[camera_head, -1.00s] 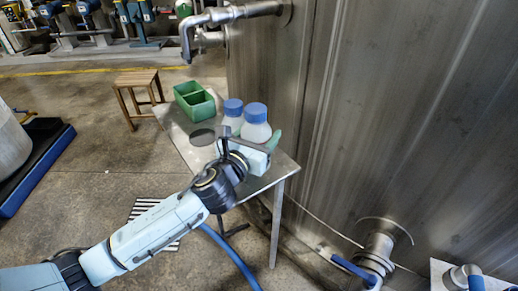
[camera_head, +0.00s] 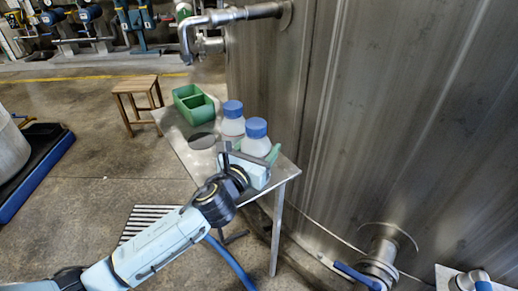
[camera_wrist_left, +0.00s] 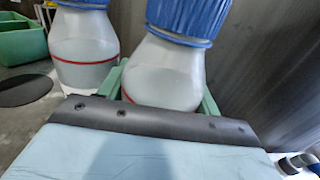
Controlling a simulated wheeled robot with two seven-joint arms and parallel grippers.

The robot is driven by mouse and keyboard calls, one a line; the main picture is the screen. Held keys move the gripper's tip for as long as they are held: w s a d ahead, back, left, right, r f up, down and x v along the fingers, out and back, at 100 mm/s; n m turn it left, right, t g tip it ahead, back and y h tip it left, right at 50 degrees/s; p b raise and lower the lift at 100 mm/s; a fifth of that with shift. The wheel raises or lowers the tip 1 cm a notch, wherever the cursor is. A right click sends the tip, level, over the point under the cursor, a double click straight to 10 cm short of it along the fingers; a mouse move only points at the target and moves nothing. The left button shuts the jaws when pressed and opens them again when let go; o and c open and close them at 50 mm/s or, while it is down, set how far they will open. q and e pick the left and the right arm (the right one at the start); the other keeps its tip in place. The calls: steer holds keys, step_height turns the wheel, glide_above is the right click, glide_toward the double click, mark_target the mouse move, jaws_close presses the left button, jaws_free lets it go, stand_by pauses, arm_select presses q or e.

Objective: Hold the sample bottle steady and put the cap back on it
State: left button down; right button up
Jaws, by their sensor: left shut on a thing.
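Two clear bottles with blue caps are at the small metal table. My left gripper (camera_head: 252,152) is shut on the nearer bottle (camera_head: 257,146), low on its body. Its blue cap (camera_head: 256,127) sits on its neck. In the left wrist view this bottle (camera_wrist_left: 165,75) stands between the green fingers, slightly tilted in the picture. The other bottle (camera_head: 232,127) stands beside it, farther back, with a blue cap (camera_head: 233,109) on it. It also shows at the left in the wrist view (camera_wrist_left: 84,48). Whether the held bottle touches the table is hidden. My right gripper is out of view.
A green divided tray (camera_head: 194,104) and a dark round disc (camera_head: 201,141) lie on the metal table (camera_head: 183,152). A large steel tank wall (camera_head: 400,130) rises close on the right. A wooden stool (camera_head: 135,97) stands behind left. A blue hose hangs below.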

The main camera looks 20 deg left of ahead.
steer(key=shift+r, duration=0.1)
arm_select(q)
steer(key=c, duration=0.6)
jaws_free()
steer(key=shift+f, duration=0.1)
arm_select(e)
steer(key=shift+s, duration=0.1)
arm_select(q)
steer(key=shift+r, duration=0.2)
steer(key=s, duration=0.3)
steer(key=s+a+p, duration=0.1)
steer(key=s, duration=0.2)
steer(key=s+a+p, duration=0.1)
steer(key=s, duration=0.3)
steer(key=shift+s+f, duration=0.1)
steer(key=shift+s+a, duration=0.15)
steer(key=shift+s, duration=0.65)
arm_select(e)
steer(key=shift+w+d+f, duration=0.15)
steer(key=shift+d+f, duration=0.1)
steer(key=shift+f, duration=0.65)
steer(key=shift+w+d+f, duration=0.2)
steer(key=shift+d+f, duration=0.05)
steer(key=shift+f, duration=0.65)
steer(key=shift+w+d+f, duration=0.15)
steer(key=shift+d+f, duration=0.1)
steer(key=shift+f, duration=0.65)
